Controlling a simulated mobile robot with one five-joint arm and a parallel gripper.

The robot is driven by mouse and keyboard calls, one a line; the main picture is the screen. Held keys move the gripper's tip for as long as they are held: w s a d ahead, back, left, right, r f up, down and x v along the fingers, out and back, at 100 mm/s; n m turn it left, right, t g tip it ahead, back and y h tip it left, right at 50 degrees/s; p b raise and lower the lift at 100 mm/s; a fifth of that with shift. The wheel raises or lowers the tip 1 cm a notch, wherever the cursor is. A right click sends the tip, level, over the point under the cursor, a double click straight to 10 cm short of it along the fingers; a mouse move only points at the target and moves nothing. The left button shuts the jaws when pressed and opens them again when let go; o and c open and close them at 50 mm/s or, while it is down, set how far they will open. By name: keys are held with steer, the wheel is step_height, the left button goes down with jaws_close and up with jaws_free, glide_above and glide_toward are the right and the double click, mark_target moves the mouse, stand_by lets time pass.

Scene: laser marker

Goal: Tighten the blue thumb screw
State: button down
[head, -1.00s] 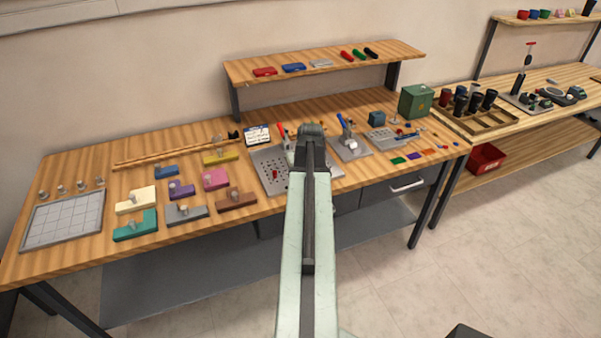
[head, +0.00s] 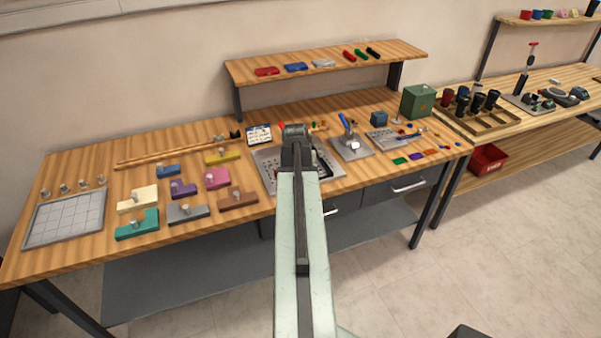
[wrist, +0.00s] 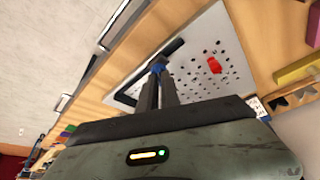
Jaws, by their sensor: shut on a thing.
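The blue thumb screw (wrist: 157,67) shows in the wrist view as a small blue patch between my fingertips, mostly covered by them. My gripper (wrist: 158,78) is shut on it, over the perforated metal plate (wrist: 195,42). A red part (wrist: 214,64) stands on the plate, apart from the fingers. In the head view the plate (head: 262,172) lies near the middle of the bench, and my arm hides my fingers and the screw.
Coloured blocks with knobs, such as a brown one (head: 238,201), lie left of the plate. A grey fixture (head: 352,148) with a blue handle stands to the right, and a green box (head: 417,101) is farther right. A shelf (head: 325,66) runs behind.

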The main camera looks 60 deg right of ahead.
steer(key=c, duration=1.6)
jaws_free()
steer(key=shift+o, duration=0.2)
steer(key=p+v, duration=0.7)
steer(key=v, duration=0.1)
steer(key=shift+f, duration=0.1)
